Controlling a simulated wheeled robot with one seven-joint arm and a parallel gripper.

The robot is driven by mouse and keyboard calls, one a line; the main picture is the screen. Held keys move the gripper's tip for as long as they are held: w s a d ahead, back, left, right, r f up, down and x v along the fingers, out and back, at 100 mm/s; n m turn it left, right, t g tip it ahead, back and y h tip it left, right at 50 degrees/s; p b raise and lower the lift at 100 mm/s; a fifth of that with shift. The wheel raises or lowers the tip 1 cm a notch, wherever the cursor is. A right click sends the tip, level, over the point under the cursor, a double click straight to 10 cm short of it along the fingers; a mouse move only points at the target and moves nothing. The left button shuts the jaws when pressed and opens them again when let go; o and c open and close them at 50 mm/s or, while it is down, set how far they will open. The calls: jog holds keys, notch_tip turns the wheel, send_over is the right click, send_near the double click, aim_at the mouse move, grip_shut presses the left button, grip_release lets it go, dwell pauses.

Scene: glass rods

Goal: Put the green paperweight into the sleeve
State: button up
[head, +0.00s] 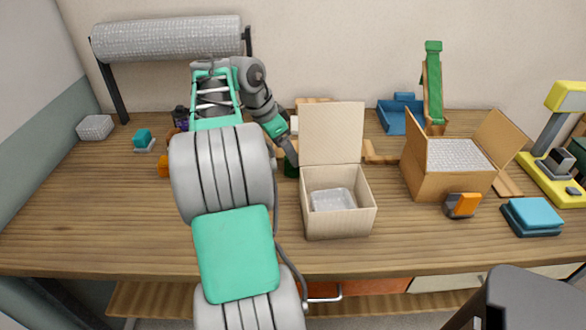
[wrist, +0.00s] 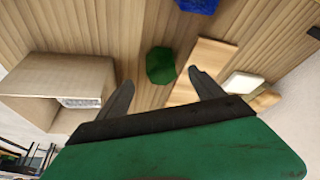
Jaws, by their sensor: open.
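The green paperweight (wrist: 160,65) lies on the wooden table, just beyond and between my fingertips in the wrist view. In the head view it is a small dark green shape (head: 291,166), partly hidden by my gripper (head: 288,152). My gripper (wrist: 160,80) is open with nothing between its fingers, pointing down at the paperweight. A pale, translucent sleeve-like piece (head: 332,200) sits inside the small open cardboard box (head: 338,224), right of my gripper. Part of it also shows in the wrist view (wrist: 82,102).
The small box's raised flap (head: 332,133) stands close to my gripper. A larger box (head: 447,185) with bubble wrap stands at right. A bubble-wrap roll (head: 168,38) hangs at the back left. Wooden pieces (wrist: 203,70) lie beside the paperweight. The front left table is clear.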

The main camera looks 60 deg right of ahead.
jog(key=b+x, duration=0.1)
jog(key=x, duration=0.3)
jog(key=shift+d+f, duration=0.2)
jog(key=shift+d, duration=0.05)
jog(key=shift+w, duration=0.1)
jog(key=c, duration=1.7)
jog(key=shift+r, duration=0.15)
